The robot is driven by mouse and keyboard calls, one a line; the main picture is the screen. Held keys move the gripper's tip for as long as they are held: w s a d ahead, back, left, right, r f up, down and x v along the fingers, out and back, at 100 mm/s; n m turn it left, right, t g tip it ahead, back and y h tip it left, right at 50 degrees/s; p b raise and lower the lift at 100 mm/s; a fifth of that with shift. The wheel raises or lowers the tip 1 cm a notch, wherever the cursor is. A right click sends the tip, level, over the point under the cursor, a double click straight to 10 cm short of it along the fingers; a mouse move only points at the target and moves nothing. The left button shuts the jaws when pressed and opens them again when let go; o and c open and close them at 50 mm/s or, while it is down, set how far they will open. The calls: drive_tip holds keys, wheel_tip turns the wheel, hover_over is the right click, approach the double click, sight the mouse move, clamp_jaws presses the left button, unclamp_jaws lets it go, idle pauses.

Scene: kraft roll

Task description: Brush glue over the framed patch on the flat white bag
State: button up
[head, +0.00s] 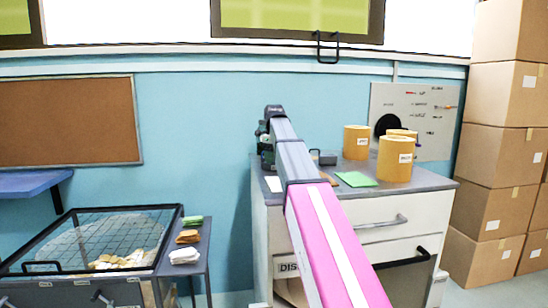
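My arm reaches away from me over the grey counter (420,184). My gripper (266,158) is at its far end, small and dark over the counter's back left corner. Its fingers cannot be made out, nor whether it holds anything. A flat white piece (273,184) lies on the counter's left end, partly hidden by my arm. It may be the white bag; no framed patch can be made out on it. A green flat piece (355,179) lies to the right of my arm, with a brown flat piece beside it. No brush or glue can be made out.
Yellow-orange cylinders (394,160) and a small dark box (323,158) stand on the counter. Stacked cartons (497,155) rise at right. At left are a mesh-topped bin (95,243) and a side shelf with green, orange and white stacks (185,256).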

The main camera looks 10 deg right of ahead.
drive_tip(key=shift+f, duration=0.45)
idle(1.2)
drive_tip(key=shift+r, duration=0.1)
drive_tip(key=shift+r, duration=3.45)
